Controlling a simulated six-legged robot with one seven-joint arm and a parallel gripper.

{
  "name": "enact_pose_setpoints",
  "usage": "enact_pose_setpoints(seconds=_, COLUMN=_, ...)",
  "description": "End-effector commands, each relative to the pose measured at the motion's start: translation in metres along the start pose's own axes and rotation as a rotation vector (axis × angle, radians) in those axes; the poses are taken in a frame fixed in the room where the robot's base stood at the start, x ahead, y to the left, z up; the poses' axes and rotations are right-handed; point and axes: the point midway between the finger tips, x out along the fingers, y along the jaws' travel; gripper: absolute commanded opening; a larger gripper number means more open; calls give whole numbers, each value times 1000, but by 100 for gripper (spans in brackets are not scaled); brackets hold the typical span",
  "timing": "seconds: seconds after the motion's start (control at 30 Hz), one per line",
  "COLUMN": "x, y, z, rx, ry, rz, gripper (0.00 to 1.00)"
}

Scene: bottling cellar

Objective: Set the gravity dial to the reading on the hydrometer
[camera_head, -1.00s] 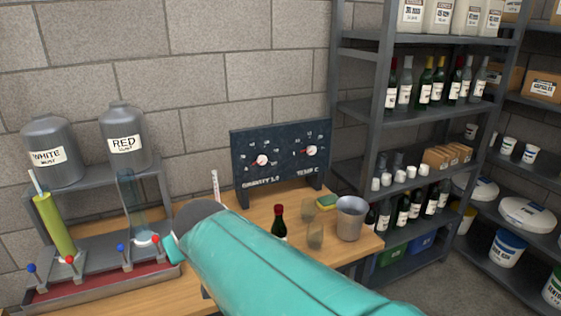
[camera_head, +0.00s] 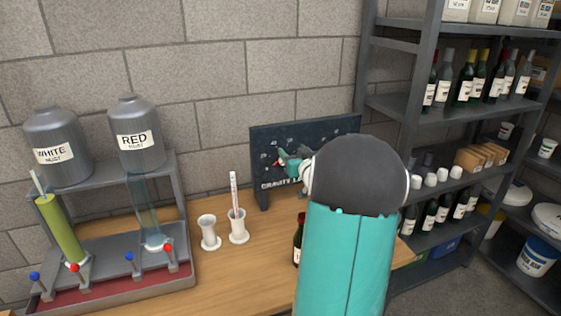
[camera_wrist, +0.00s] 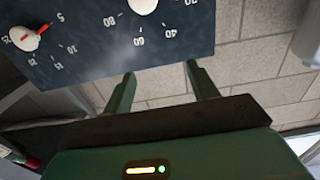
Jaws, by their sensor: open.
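The dark dial board (camera_head: 335,137) stands at the back of the bench, with my arm covering much of it. My gripper (camera_head: 285,160) is open and empty in front of its gravity side. The wrist view shows the board upside down: the white gravity knob (camera_wrist: 143,5) is cut by the top edge, beyond my fingertips (camera_wrist: 163,78) and apart from them. The temperature knob (camera_wrist: 27,39), with a red pointer, is at left. A pale stem, likely the hydrometer (camera_head: 37,181), rises from a tall green-filled cylinder (camera_head: 60,228). Its reading is too small to make out.
A thermometer-like stem (camera_head: 234,190) stands in a white holder (camera_head: 239,228), beside an empty white holder (camera_head: 209,233). A dark bottle (camera_head: 297,245) is close to my arm. Levers and a red tray (camera_head: 120,284) are at left; shelving (camera_head: 413,110) is at right.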

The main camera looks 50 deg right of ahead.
Motion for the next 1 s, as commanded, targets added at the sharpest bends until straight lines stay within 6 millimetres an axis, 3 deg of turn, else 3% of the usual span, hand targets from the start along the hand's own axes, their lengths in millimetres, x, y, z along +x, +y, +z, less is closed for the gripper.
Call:
enact_pose_setpoints(seconds=0.27, x=-6, y=4, z=24, rx=7, ry=7, rz=-4, gripper=58)
enact_pose_setpoints(seconds=0.57, x=-6, y=3, z=84, rx=7, ry=5, rz=-5, gripper=58)
enact_pose_setpoints(seconds=0.8, x=42, y=2, z=81, rx=3, ry=10, rz=-6, gripper=58)
enact_pose_setpoints(seconds=1.0, x=68, y=2, z=81, rx=3, ry=10, rz=-6, gripper=58)
